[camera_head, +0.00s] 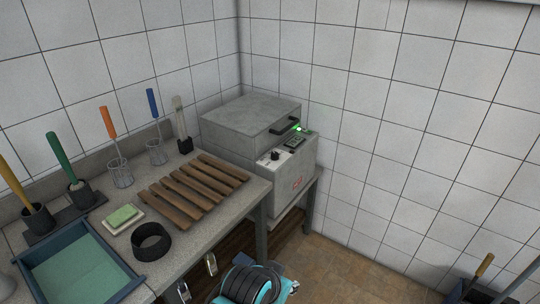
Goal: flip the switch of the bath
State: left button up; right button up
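The bath is a grey box (252,121) with a flat closed lid, standing on a stand in the corner at the right end of the bench. A black handle (284,125) is on the lid's front edge. Its sloping control panel carries a black knob (275,155) on a white plate, a dark display (295,142) and, at the far end, a switch (308,132) with a bright green glow beside it. The switch is too small to tell its position. Neither of my grippers can be made out.
A wooden slatted rack (195,188) lies on the bench (125,238) left of the bath. Soap (122,215), a black ring (151,241), a blue-rimmed tray (75,270) and several brushes in holders stand further left. A black-and-cyan object (250,285) is low in front.

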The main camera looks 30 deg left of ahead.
aim_at(304, 129)
jog(key=i+j+u, duration=0.1)
jog(key=i+u, duration=0.75)
jog(key=i+l+u, duration=0.2)
jog(key=u, duration=0.25)
jog(key=i, duration=0.15)
